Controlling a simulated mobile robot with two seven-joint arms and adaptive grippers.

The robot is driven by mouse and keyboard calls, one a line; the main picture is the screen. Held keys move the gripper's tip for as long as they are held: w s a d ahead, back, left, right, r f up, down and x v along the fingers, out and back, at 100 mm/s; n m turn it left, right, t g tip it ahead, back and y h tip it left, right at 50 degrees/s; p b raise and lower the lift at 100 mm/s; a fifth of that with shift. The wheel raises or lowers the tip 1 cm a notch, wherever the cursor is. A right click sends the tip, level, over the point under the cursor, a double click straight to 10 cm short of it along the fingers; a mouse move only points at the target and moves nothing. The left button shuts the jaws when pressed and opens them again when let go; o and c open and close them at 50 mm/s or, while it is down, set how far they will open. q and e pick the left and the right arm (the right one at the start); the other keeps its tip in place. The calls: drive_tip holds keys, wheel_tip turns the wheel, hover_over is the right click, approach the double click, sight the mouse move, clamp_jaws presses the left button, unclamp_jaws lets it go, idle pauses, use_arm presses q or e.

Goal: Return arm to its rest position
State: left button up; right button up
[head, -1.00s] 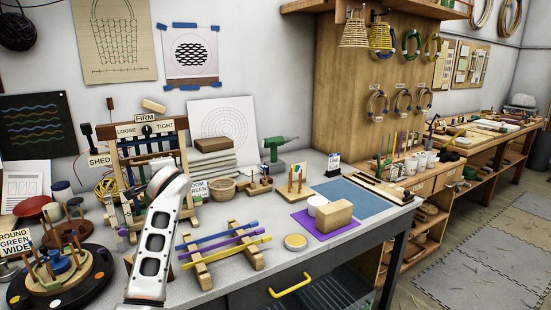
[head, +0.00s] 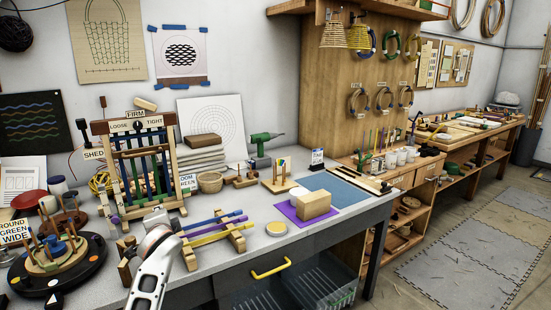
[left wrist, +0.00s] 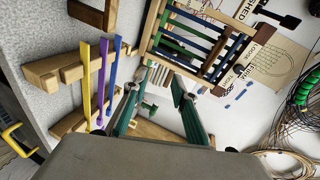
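My left arm (head: 150,275) comes in at the lower left of the head view, in front of the bench. Its gripper cannot be made out there. In the left wrist view the left gripper (left wrist: 156,86) has its two green fingers spread apart, with nothing held between them. Beyond the fingers, that view shows a wooden rack with yellow, purple and blue strips (left wrist: 103,80) on the left and a tilted-looking wooden loom frame (left wrist: 205,45) at the top. My right arm and gripper are not in view.
The strip rack (head: 215,235) stands close to the right of my arm. The loom frame (head: 135,165) stands behind it, and a round peg base (head: 60,265) lies to the left. A tan block (head: 314,205) rests on a purple mat (head: 291,213). The floor at right is open.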

use_arm(q)
drive_tip(key=s+d+f+n+h, duration=0.15)
drive_tip(key=s+d+f, duration=0.25)
drive_tip(key=s+f, duration=0.7)
drive_tip(key=s+d+f+n+h, duration=0.1)
drive_tip(key=s+d+f+h, duration=0.2)
drive_tip(key=s+f, duration=0.85)
drive_tip(key=s+d+f+n+g+h, duration=0.1)
drive_tip(key=s+d+f, duration=0.1)
drive_tip(key=s, duration=0.5)
drive_tip(key=s+d+f+n+g+h, duration=0.1)
drive_tip(key=s+d+f+n+h, duration=0.1)
drive_tip(key=s+f, duration=0.3)
drive_tip(key=s+d+f+n+h, duration=0.1)
drive_tip(key=s+d+f, duration=0.2)
drive_tip(key=s, duration=0.6)
drive_tip(key=shift+s+d+f+g, duration=0.2)
drive_tip(key=shift+d+g, duration=0.2)
drive_tip(key=shift+d, duration=0.05)
